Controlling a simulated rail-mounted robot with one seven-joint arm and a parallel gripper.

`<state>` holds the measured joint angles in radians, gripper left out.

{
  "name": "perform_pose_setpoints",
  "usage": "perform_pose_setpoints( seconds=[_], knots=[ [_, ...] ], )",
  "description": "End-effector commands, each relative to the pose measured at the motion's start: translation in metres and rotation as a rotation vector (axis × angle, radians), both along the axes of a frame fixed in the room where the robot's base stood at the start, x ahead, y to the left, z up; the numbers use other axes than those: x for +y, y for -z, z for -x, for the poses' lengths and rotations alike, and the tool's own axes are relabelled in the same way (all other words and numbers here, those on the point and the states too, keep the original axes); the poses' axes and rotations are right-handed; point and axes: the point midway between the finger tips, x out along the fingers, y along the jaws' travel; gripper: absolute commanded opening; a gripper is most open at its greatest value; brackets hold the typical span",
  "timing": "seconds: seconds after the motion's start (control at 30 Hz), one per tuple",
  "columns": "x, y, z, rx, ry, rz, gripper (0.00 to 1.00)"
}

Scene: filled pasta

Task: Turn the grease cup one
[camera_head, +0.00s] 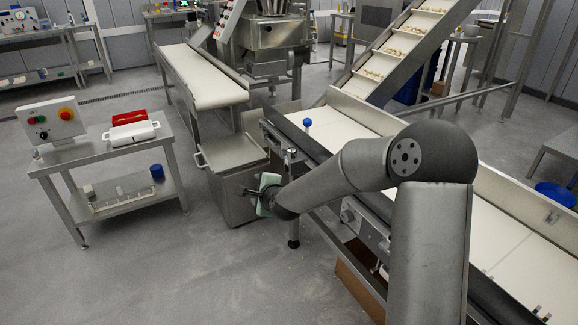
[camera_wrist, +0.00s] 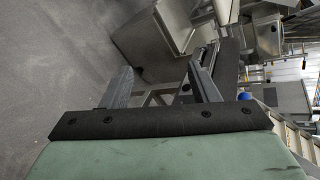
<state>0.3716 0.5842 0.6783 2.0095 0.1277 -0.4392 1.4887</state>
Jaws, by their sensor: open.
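My gripper (camera_head: 250,191) is in the middle of the head view, beside the steel bin and the near end of the white conveyor. In the wrist view my gripper (camera_wrist: 160,72) has its two fingers spread with a clear gap and nothing held between them. Steel frame parts show beyond the fingers. I cannot pick out the grease cup in either view; it is too small or hidden.
A control table (camera_head: 108,146) holds red and white containers. Grey floor is free at the lower left.

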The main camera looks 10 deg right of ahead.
Motion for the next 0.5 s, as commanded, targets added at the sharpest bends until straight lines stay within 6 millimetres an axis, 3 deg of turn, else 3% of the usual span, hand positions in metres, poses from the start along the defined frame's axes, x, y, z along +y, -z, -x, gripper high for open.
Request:
perform_pose_setpoints(
  seconds=[0.03,0.1,0.2,0.33,0.5],
  knots=[
    [-0.006,0.032,-0.026,-0.031,0.113,-0.185,0.55],
    [-0.021,0.041,-0.056,-0.089,0.269,-0.450,0.55],
    [-0.052,0.050,-0.085,-0.169,0.459,-0.779,0.55],
    [-0.091,0.058,-0.104,-0.256,0.625,-1.070,0.55],
    [-0.113,0.059,-0.113,-0.308,0.701,-1.207,0.55]
  ],
)
